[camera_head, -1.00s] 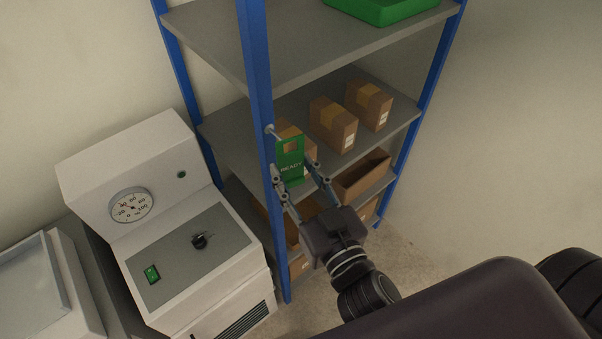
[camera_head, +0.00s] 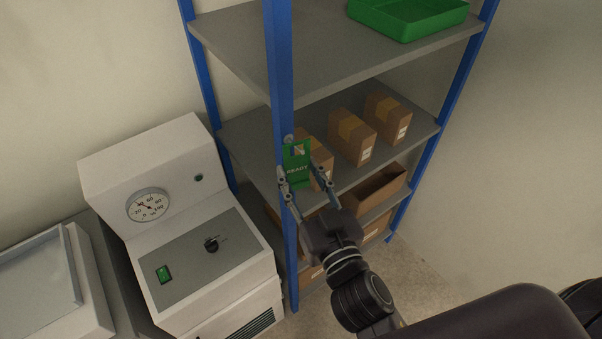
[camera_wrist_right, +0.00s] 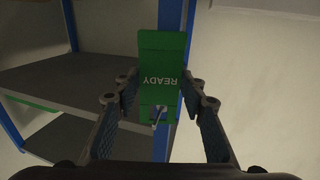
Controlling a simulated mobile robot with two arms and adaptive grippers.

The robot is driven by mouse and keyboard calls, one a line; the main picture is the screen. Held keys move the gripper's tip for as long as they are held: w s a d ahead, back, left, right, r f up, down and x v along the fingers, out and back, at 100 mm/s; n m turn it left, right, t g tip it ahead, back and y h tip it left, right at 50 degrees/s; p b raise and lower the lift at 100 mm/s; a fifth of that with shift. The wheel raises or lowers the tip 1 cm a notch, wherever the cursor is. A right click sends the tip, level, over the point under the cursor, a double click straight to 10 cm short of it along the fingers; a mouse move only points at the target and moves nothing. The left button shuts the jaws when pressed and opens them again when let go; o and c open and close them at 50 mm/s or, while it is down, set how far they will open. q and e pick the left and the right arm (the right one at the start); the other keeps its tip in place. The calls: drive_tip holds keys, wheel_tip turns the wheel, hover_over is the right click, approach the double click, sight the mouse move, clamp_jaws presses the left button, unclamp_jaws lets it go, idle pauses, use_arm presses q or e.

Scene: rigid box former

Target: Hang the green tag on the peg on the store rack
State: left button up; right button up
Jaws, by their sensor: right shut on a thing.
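The green tag (camera_head: 298,171), marked READY, is upright with its square hole at the top. My right gripper (camera_head: 306,180) is shut on the tag's sides, below the hole. The metal peg (camera_head: 288,138) is on the blue front post of the store rack (camera_head: 281,85). In the head view its visible part is at the tag's upper left edge. In the right wrist view the tag (camera_wrist_right: 160,60) is upside down between the fingers, and a bright rod shows at its hole. I cannot tell whether the peg passes through the hole. My left gripper is not in view.
Brown boxes (camera_head: 352,136) stand on the middle shelf behind the tag. A green tray (camera_head: 408,30) is on the upper shelf and an open carton (camera_head: 381,190) is lower. A white machine with a dial (camera_head: 148,205) stands left of the rack.

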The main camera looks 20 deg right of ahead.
idle(0.3)
drive_tip(key=o, duration=1)
drive_tip(key=shift+s, duration=0.1)
